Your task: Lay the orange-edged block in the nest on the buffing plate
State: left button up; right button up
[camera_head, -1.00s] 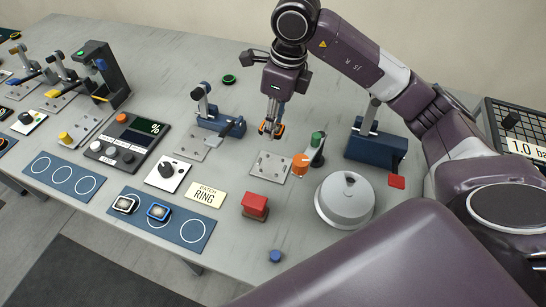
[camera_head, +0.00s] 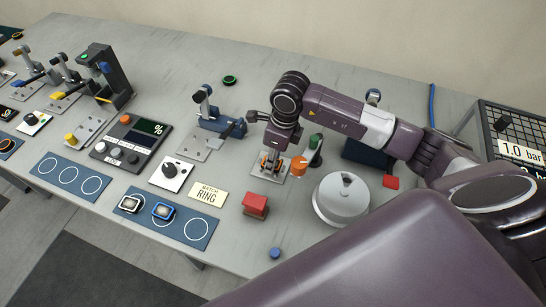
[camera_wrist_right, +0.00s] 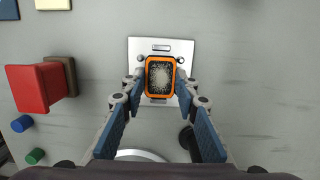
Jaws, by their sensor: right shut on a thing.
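The orange-edged block (camera_wrist_right: 160,61) has a dark speckled face with a pale middle. My right gripper (camera_wrist_right: 159,78) is shut on it, one finger on each side, in the wrist view. In the head view the right gripper (camera_head: 271,162) points down over the small light buffing plate (camera_head: 281,177), with the block low between its fingers. The plate (camera_wrist_right: 147,46) lies behind the block in the wrist view, and the block covers the plate's middle, so the nest is hidden. I cannot tell whether the block touches the plate. My left gripper is not in view.
An orange knob (camera_head: 299,166) and a green-topped post (camera_head: 315,142) stand right beside the plate. A red block (camera_head: 255,205) and a grey dome (camera_head: 341,198) are nearer the front. A blue mat (camera_head: 172,229) with two framed blocks lies left.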

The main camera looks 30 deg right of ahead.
aim_at(279, 165)
jog(key=shift+f, duration=0.1)
jog(key=o, duration=0.7)
jog(key=shift+f, duration=0.1)
jog(key=o, duration=0.4)
jog(key=shift+o, duration=0.2)
jog(key=shift+r, duration=0.5)
notch_tip(279, 165, up, 11)
jog(key=s+d+b, duration=0.1)
jog(key=b, duration=0.2)
jog(key=shift+s+r+b, duration=0.15)
jog(key=shift+r+b, duration=0.05)
jog(key=shift+b, duration=0.2)
